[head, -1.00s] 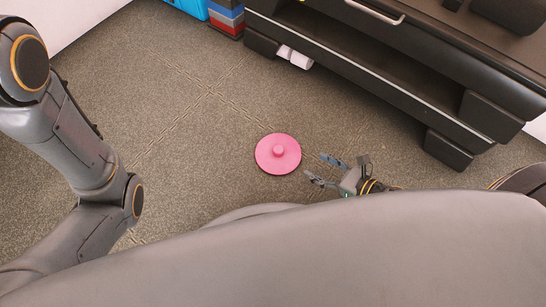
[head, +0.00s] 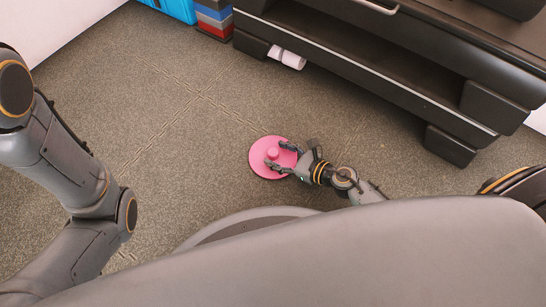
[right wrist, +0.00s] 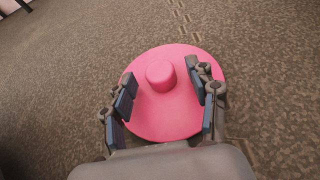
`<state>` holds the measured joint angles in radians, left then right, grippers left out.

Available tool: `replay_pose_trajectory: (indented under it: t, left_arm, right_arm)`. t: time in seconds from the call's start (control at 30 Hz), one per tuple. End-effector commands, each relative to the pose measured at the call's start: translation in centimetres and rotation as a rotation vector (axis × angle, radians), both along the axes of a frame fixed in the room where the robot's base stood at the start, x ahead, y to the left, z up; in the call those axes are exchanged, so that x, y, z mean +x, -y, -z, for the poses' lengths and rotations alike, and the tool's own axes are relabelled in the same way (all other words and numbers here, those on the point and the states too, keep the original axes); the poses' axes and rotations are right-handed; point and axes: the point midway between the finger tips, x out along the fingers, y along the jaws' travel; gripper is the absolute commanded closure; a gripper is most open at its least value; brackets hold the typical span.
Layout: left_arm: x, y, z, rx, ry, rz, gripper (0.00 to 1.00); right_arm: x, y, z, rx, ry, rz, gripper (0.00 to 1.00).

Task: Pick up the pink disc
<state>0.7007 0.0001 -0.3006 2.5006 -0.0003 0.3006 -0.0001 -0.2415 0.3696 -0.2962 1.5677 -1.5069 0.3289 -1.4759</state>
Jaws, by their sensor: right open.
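The pink disc (head: 262,163) lies flat on the floor in the middle of the head view, with a round knob at its centre. It also shows in the right wrist view (right wrist: 165,120), with its knob (right wrist: 161,75) near the gap between the fingers. My right gripper (head: 278,155) is open over the disc, one finger on each side of the knob's near side. I cannot tell whether the fingers touch the disc. My left gripper is out of view.
A black cabinet (head: 375,75) with an open lower shelf stands at the upper right. Blue, red and grey stacked items (head: 213,18) stand at the top. The floor (head: 150,110) left of the disc is clear.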

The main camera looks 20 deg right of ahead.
Motion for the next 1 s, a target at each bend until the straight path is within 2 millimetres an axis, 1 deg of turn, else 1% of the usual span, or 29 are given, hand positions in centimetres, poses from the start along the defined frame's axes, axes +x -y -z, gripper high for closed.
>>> replay_pose_trajectory:
  t: [0.1,0.3,0.33,0.37,0.4,0.47,0.5,0.57,0.6,0.87,1.0]
  left_arm:
    - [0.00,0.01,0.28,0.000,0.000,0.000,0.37]
    - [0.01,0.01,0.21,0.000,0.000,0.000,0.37]
    - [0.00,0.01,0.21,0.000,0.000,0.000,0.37]
    - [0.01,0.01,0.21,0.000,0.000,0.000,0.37]
    - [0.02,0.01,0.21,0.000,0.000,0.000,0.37]
    - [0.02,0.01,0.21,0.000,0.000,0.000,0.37]
    - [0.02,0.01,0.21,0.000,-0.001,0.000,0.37]
    - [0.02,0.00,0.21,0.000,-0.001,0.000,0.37]
    - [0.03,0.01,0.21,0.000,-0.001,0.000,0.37]
    - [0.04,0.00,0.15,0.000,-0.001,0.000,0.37]
    - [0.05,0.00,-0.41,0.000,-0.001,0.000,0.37]
  right_arm:
    - [0.60,-0.52,0.30,0.002,0.000,-0.001,0.41]
    - [0.63,-0.52,0.26,0.001,-0.001,0.000,0.41]
    - [0.62,-0.51,0.27,0.001,-0.001,0.000,0.45]
    - [0.63,-0.52,0.26,0.001,-0.001,0.000,0.52]
    - [0.62,-0.51,0.26,0.001,-0.001,0.000,0.60]
    - [0.61,-0.50,0.26,0.001,-0.001,0.000,0.72]
    - [0.61,-0.50,0.26,0.001,-0.001,0.000,0.80]
    - [0.61,-0.50,0.26,0.001,-0.001,0.000,0.92]
    - [0.60,-0.50,0.27,0.001,-0.001,0.000,1.00]
    - [0.62,-0.50,0.18,0.001,0.000,0.000,1.00]
    - [0.62,-0.49,-0.37,0.001,0.000,0.000,1.00]
